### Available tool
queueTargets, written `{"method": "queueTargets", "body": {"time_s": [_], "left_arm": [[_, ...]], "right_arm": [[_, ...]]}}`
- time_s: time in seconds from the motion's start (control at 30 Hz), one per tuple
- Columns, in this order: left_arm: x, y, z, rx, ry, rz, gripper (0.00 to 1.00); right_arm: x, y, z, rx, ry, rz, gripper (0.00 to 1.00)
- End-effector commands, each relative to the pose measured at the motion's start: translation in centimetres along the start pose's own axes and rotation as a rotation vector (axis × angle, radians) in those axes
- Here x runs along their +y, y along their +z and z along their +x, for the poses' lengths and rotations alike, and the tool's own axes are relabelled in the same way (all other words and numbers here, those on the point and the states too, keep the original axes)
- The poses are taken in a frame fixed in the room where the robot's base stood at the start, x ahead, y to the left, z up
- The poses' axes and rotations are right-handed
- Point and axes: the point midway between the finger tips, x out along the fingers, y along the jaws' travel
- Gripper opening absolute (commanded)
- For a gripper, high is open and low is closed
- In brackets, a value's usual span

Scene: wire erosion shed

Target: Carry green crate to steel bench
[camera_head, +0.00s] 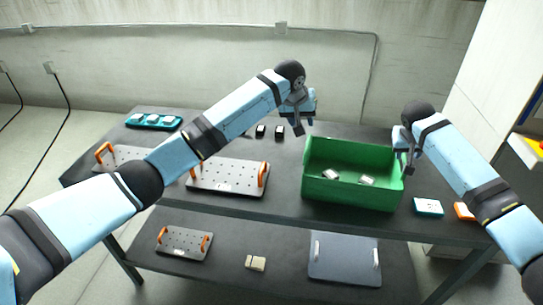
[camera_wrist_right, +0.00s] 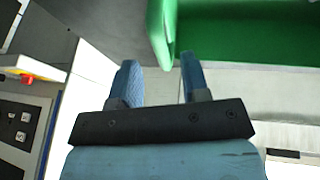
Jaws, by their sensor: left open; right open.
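The green crate (camera_head: 340,192) stands upright on the dark bench top (camera_head: 285,208), right of the middle, with two small pale blocks (camera_head: 367,180) inside. My left gripper (camera_head: 302,122) is open and empty, above and behind the crate's left end. My right gripper (camera_head: 407,158) is open at the crate's right end. In the right wrist view, a green crate wall (camera_wrist_right: 160,32) lies just ahead of the gap between the open fingers (camera_wrist_right: 158,82). I cannot tell whether they touch it. I cannot tell whether another steel bench is in view.
Perforated plates with orange handles (camera_head: 228,178) lie left of the crate. A teal tray (camera_head: 153,121) is at the back left. A white-and-teal item (camera_head: 428,207) lies right of the crate. The lower shelf holds a grey panel (camera_head: 345,262). A white cabinet (camera_head: 490,85) stands at right.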

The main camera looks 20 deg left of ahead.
Motion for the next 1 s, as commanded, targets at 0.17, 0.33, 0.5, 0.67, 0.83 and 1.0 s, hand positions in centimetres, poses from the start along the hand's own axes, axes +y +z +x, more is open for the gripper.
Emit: {"method": "queueTargets", "body": {"time_s": [0.17,0.33,0.5,0.67,0.83,1.0], "left_arm": [[0.0,0.0,0.0,0.000,0.000,0.000,0.42],[0.0,0.0,0.0,0.000,0.000,0.000,0.42],[0.0,0.0,0.0,0.000,0.000,0.000,0.42],[0.0,0.0,0.0,0.000,0.000,0.000,0.42],[0.0,0.0,0.0,0.000,0.000,0.000,0.42],[0.1,0.8,0.6,-0.006,0.004,0.010,0.42]], "right_arm": [[-0.1,0.0,-3.9,0.003,-0.002,0.000,0.42],[0.0,0.0,-6.2,0.001,-0.002,0.001,0.42],[0.0,0.1,-7.1,-0.001,0.000,0.001,0.42],[0.0,0.0,-7.2,-0.001,0.000,0.001,0.42],[0.0,0.0,-7.2,0.000,0.000,0.001,0.42],[-0.5,0.7,-6.7,-0.003,-0.009,-0.007,0.42]]}}
